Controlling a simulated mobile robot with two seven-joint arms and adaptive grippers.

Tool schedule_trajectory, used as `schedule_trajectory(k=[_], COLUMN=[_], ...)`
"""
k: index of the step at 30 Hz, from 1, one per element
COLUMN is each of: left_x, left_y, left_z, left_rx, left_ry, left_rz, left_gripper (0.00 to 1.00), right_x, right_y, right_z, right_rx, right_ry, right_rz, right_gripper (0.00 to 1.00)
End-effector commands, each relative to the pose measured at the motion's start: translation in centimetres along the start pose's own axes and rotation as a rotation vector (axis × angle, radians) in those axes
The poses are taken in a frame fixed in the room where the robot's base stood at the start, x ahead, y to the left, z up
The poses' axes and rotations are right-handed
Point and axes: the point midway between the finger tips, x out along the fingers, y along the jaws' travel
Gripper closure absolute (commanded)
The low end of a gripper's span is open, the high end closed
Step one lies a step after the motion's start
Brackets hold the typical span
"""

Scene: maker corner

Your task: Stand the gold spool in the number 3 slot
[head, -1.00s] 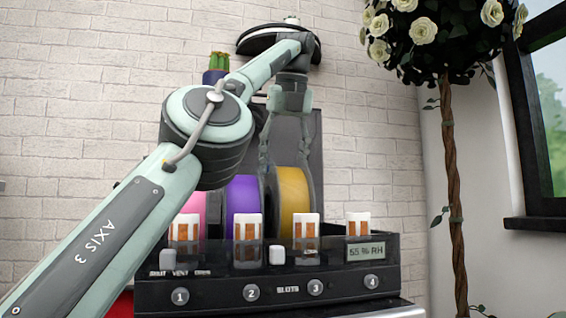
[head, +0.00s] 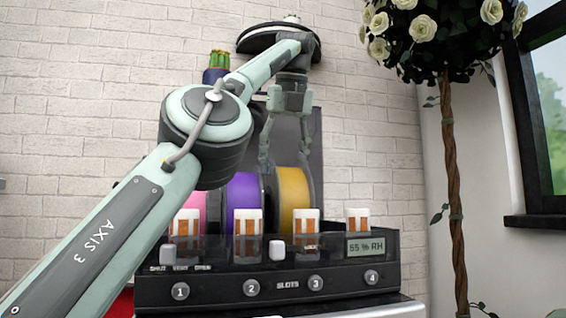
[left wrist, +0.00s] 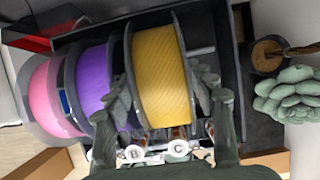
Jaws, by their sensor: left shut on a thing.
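The gold spool (head: 294,192) is upright in the dark dry box behind the number 3 label (head: 315,283). It also shows in the left wrist view (left wrist: 160,75), to the right of the purple spool. My left gripper (head: 290,178) comes down from above and is shut on the gold spool, one finger on each side. Its fingers also show in the left wrist view (left wrist: 163,92). The box front hides the spool's lower edge, so I cannot tell whether it touches the slot floor. My right gripper is not in view.
A purple spool (head: 243,190) and a pink spool (head: 198,208) stand to the left in the box. White-and-orange cartridges line the box front (head: 215,290). The raised lid (head: 313,135) is behind. A potted plant (left wrist: 290,95) is beside the box.

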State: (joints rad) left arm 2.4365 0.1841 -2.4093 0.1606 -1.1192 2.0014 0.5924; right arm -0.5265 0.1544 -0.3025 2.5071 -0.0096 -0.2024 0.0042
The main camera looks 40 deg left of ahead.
Motion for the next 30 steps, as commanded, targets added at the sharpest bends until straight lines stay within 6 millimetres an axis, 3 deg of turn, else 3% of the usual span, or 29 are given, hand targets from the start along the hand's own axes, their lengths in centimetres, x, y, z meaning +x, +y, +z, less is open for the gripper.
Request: schedule_trajectory(k=[23, 24, 30], left_x=[0.52, 0.52, 0.6], left_y=[0.05, 0.05, 0.02], left_z=[-0.25, -0.25, -0.28], left_rx=[-0.002, -0.002, -0.001], left_ry=[-0.004, -0.004, -0.002], left_rz=[-0.003, -0.003, -0.002], left_gripper=[1.0, 0.41, 0.2], right_x=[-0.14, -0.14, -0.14], right_y=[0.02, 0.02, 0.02], right_z=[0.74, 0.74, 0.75], right_rx=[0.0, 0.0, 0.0], right_ry=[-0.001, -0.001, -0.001], right_rz=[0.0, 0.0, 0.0], right_gripper=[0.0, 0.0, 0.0])
